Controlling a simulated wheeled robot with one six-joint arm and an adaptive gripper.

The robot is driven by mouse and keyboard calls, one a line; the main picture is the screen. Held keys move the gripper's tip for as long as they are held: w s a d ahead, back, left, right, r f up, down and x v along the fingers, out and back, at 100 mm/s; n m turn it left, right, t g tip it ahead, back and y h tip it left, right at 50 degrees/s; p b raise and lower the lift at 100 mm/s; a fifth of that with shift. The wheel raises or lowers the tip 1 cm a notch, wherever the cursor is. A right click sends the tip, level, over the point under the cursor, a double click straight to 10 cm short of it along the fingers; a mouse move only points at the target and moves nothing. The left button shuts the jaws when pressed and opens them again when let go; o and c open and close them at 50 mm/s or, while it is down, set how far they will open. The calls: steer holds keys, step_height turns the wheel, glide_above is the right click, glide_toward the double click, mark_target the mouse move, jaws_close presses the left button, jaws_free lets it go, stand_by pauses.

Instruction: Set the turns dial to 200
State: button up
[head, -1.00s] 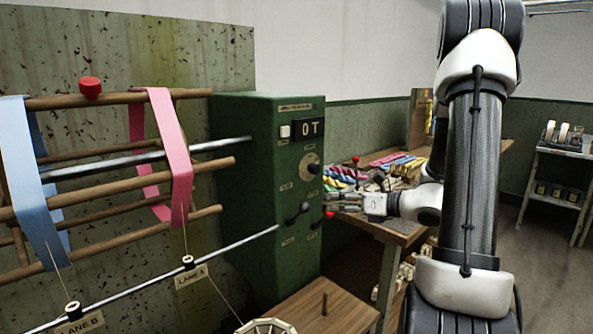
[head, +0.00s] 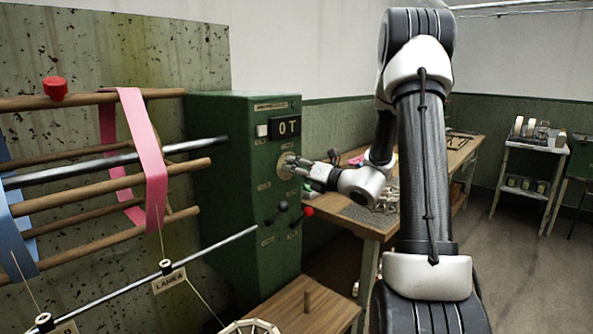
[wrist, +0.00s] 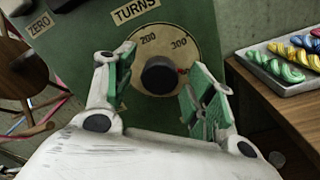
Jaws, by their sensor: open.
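The turns dial is a round brass plate (wrist: 207,48) on the green machine's front, under a "TURNS" label (wrist: 134,10). It has a black knob (wrist: 159,75) at its centre, and 200 and 300 show along its upper edge. A small reddish mark shows at the knob's right side, below 300. My gripper (wrist: 159,66) is open, with one green-padded finger left of the knob and one right. I cannot tell whether either finger touches it. In the head view my gripper (head: 293,166) is at the dial and hides much of it.
The green machine (head: 225,190) has a display (head: 286,127) reading "0 T". A black-knobbed lever (head: 282,206) and a red-knobbed lever (head: 308,211) stick out below the dial. A tray of coloured skeins (wrist: 288,60) lies on a wooden table to the right.

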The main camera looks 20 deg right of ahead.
steer(key=c, duration=1)
steer(key=shift+c, duration=0.2)
steer(key=shift+n, duration=0.3)
steer(key=n+h, duration=0.1)
steer(key=n, duration=2.1)
steer(key=shift+n, duration=0.4)
